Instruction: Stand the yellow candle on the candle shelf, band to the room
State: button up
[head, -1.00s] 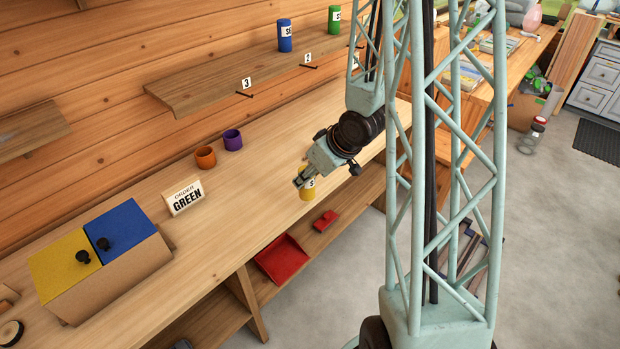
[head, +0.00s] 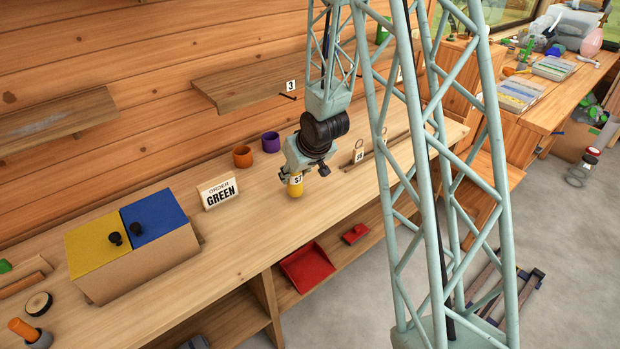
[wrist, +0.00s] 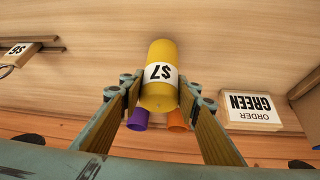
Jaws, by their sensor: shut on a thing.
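The yellow candle (head: 296,189) with a white "$7" band is held by my gripper (head: 294,176) above the bench, close to its top. In the wrist view the candle (wrist: 160,55) sits between the two fingers of my gripper (wrist: 159,90), and its "$7" band faces the camera. A wooden wall shelf (head: 235,92) with a "3" tag is up and behind the gripper. Its right part is hidden by my arm. A piece of a green candle (head: 383,30) shows beyond the arm.
An orange cup (head: 242,156) and a purple cup (head: 271,142) stand behind the gripper. The "ORDER GREEN" sign (head: 218,193) is to its left, then a box with yellow and blue lids (head: 150,262).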

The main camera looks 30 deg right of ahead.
jog(key=shift+m, duration=0.3)
jog(key=w+a, duration=0.1)
jog(key=a, duration=0.1)
jog(key=w+a, duration=0.1)
jog(key=a, duration=0.1)
jog(key=w+a+b, duration=0.1)
jog(key=w+a, duration=0.1)
jog(key=shift+f, duration=0.35)
jog(key=shift+a, duration=0.1)
